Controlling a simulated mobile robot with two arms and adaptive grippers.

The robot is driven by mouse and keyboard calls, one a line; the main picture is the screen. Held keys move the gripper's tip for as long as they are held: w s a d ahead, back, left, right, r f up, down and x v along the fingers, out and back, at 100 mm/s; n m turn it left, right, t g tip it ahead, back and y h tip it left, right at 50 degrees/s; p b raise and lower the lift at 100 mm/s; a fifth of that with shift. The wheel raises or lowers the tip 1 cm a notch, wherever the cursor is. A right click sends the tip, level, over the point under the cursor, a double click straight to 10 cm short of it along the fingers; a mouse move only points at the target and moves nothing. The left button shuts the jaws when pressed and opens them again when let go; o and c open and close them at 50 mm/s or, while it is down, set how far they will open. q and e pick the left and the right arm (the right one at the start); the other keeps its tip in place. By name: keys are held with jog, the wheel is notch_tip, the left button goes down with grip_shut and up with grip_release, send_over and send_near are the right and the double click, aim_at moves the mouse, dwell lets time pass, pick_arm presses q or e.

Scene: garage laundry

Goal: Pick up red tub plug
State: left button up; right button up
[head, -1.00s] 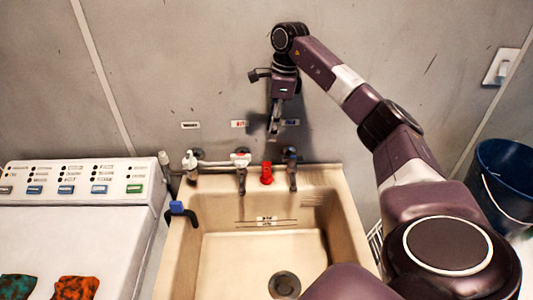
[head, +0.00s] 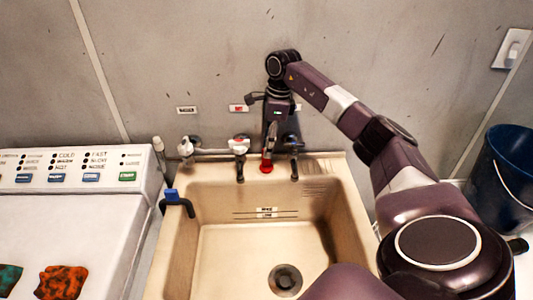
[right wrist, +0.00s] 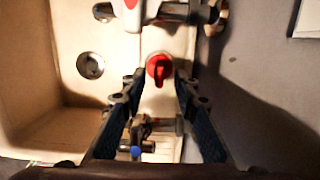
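The red tub plug (head: 266,168) sits on the back ledge of the beige sink (head: 195,205), between two taps. In the right wrist view the plug (right wrist: 159,68) shows as a round red piece with a raised grip, just past and between the two fingertips. My right gripper (head: 269,157) points down over the plug and partly hides it. In the right wrist view my right gripper (right wrist: 158,82) is open, one finger on each side, with nothing held. My left gripper is not in view.
A tap with a white and red handle (head: 239,146) stands left of the plug and a dark tap (head: 294,160) right of it. The wall is close behind. A white washer (head: 75,225) is at left, a blue bucket (head: 497,180) at right.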

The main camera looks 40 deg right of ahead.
aim_at(266, 160)
jog(key=shift+w+a+f, duration=0.15)
jog(key=shift+f, duration=1.2)
grip_shut()
jog(key=shift+r, duration=0.15)
